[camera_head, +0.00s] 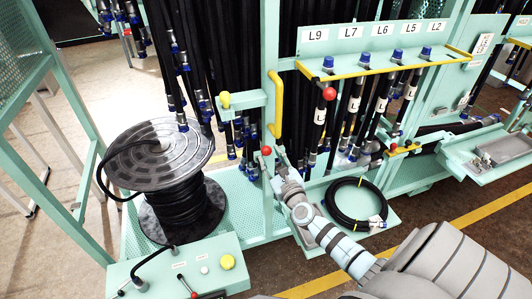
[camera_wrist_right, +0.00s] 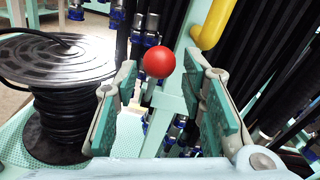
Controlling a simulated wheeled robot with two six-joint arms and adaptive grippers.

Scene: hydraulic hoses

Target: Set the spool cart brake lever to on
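A red ball knob (camera_head: 266,150), seemingly the end of the brake lever, is on the green frame right of the spool (camera_head: 185,160) of black hose. In the right wrist view, the red knob (camera_wrist_right: 159,62) shows between and beyond my finger pads. My right gripper (camera_head: 279,163) is close to the knob in the head view, pointing at it. Its two fingers (camera_wrist_right: 158,92) are spread and nothing is held between them. I cannot tell whether the fingers touch the knob. Most of the lever's shaft and its on/off marking are hidden or too small to read. My left gripper is not in view.
A yellow handle (camera_head: 276,104) stands on the post just above the knob. A second red ball (camera_head: 329,94) is at the labelled hose rack (camera_head: 380,65). A coiled hose (camera_head: 354,203) lies right of my right wrist. A control panel (camera_head: 205,272) with small levers is at front left.

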